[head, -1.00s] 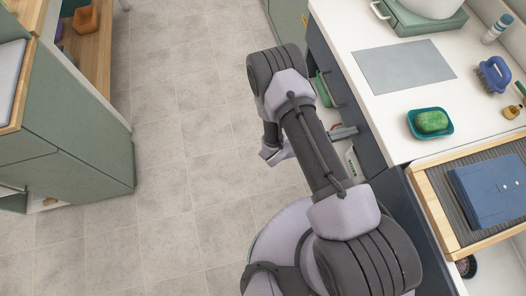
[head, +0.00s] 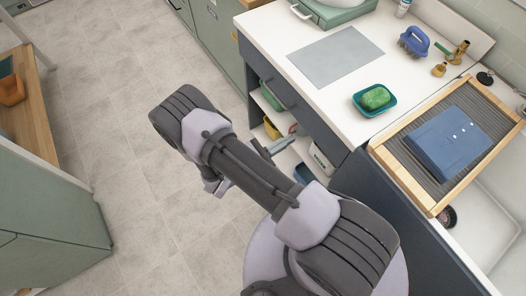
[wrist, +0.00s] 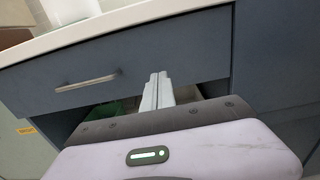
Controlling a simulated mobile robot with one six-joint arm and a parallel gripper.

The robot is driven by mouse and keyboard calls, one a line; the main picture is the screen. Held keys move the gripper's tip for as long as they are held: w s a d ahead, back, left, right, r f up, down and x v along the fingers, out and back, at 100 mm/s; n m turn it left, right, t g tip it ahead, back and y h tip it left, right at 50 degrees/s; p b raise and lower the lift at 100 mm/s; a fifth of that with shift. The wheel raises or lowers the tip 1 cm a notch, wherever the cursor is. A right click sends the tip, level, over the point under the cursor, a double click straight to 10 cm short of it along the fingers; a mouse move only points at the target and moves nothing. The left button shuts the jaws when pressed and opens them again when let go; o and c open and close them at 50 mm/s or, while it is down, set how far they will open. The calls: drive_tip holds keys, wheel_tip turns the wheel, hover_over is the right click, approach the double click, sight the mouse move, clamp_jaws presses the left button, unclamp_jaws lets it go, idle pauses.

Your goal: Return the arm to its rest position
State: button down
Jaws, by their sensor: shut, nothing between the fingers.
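My arm reaches out over the floor in the head view, bent at the elbow, beside the dark cabinet under the counter. My gripper (head: 275,149) points toward the open shelves under the drawer and is partly hidden by my arm. In the wrist view, my gripper (wrist: 158,88) has its two pale fingers together with nothing between them. They stand in front of the dark drawer front (wrist: 70,76) and the open shelf space below it. I cannot tell how near they are to the cabinet.
A green cabinet (head: 45,215) stands left. The floor (head: 110,110) between is clear.

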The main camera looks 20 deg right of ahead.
drive_tip(key=v, duration=0.6)
drive_tip(key=s+a+r+m+y, duration=0.1)
drive_tip(key=s+r+m+y, duration=0.2)
drive_tip(key=r+m+y, duration=0.3)
drive_tip(key=s+a+r+m+y, duration=0.1)
drive_tip(key=s+r+m+y, duration=0.2)
drive_tip(key=r+m+y, duration=0.4)
drive_tip(key=s+r+m+y, duration=0.4)
drive_tip(key=r+m, duration=0.9)
drive_tip(key=r, duration=0.9)
drive_tip(key=shift+a+r+y+p, duration=0.2)
drive_tip(key=shift+a+y+p, duration=0.15)
drive_tip(key=shift+y, duration=0.85)
drive_tip(key=shift+s, duration=0.2)
